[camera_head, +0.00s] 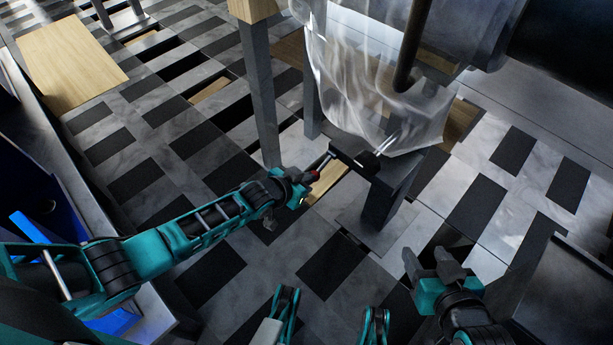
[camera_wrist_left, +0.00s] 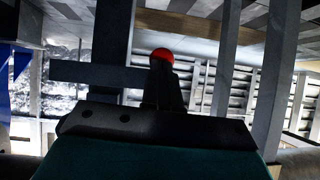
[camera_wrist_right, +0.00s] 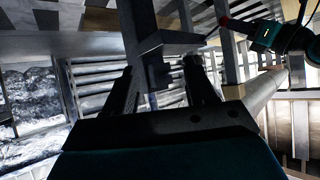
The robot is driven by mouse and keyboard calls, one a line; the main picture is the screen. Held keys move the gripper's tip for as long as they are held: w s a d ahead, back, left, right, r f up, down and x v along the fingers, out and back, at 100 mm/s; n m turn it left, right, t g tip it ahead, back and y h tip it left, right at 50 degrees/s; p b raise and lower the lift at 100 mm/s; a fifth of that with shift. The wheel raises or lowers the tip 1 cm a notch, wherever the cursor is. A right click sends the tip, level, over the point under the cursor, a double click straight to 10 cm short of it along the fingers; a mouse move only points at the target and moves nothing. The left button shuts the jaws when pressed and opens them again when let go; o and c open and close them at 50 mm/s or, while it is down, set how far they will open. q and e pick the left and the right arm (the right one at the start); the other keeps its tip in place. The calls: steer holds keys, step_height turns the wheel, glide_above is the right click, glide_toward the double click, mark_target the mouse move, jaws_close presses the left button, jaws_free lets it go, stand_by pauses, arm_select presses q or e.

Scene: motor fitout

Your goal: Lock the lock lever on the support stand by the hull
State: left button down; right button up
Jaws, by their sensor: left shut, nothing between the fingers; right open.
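The support stand (camera_head: 384,185) is a dark grey post with a flat top, under a hull draped in clear sheeting (camera_head: 375,85). The lock lever (camera_head: 326,160) juts left from the stand's top as a thin rod with a red knob (camera_head: 314,174). My left gripper (camera_head: 305,180) is shut and empty, right at the knob. In the left wrist view, the red knob (camera_wrist_left: 162,55) shows just beyond the shut fingertips; I cannot tell whether they touch. My right gripper (camera_head: 424,254) is open and empty, low and right of the stand.
A grey post with a wooden top (camera_head: 262,95) stands left of the stand. A dark cylinder (camera_head: 560,45) is at the upper right. A grey box-like edge (camera_head: 570,285) lies right of my right gripper. The tiled floor (camera_head: 150,160) at the left is mostly clear.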

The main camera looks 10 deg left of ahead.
arm_select(q)
step_height(320, 180, down, 2)
steer(key=shift+w+b, duration=0.1)
steer(key=shift+b, duration=0.4)
arm_select(e)
steer(key=shift+w+a, duration=0.25)
steer(key=shift+a, duration=0.05)
